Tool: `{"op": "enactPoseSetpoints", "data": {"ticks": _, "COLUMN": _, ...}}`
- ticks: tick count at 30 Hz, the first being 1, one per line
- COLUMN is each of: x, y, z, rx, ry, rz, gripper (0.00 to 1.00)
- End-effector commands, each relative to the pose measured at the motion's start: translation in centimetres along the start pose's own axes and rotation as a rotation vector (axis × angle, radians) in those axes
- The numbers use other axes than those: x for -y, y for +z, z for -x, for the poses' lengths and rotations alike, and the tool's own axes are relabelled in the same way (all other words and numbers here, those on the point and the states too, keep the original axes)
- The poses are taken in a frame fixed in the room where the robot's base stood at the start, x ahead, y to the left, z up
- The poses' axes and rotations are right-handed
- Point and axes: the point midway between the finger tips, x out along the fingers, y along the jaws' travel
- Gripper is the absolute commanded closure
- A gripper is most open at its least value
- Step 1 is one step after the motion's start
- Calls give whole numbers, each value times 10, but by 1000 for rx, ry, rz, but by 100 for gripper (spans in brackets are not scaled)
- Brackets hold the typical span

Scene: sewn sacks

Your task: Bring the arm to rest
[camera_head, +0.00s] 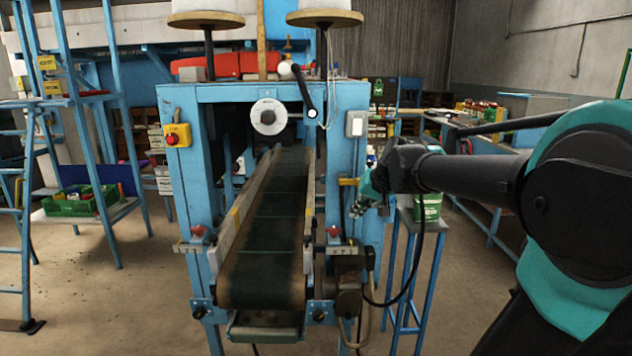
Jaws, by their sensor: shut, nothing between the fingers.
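My arm reaches in from the right edge, with a black and teal link and a long dark forearm pointing left. My gripper (358,207) hangs at the forearm's left end, pointing down, in front of the right post of the blue sewing machine frame (345,125). It is small in the view; its fingers look shut, and nothing shows between them. The conveyor belt (268,225) runs to the left of my gripper and is empty.
A green container (428,207) stands on a blue stand (408,265) just right of my gripper. A red button on a yellow box (177,135) is on the left post. A green crate (78,202) sits far left. Concrete floor (130,300) is open at the left front.

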Motion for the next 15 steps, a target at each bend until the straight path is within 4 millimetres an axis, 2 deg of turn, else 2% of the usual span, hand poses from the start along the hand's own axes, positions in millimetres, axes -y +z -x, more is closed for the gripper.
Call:
{"op": "enactPoseSetpoints", "data": {"ticks": 1, "x": -17, "y": 30, "z": -12, "rx": 16, "ry": 31, "rz": 18, "gripper": 100}}
{"op": "enactPoseSetpoints", "data": {"ticks": 3, "x": -40, "y": 70, "z": -26, "rx": 42, "ry": 77, "rz": 44, "gripper": 100}}
{"op": "enactPoseSetpoints", "data": {"ticks": 9, "x": -103, "y": 185, "z": -51, "rx": 112, "ry": 207, "rz": 109, "gripper": 100}}
{"op": "enactPoseSetpoints", "data": {"ticks": 12, "x": -127, "y": 232, "z": -54, "rx": 139, "ry": 260, "rz": 132, "gripper": 100}}
{"op": "enactPoseSetpoints", "data": {"ticks": 15, "x": -144, "y": 265, "z": -55, "rx": 159, "ry": 297, "rz": 147, "gripper": 100}}
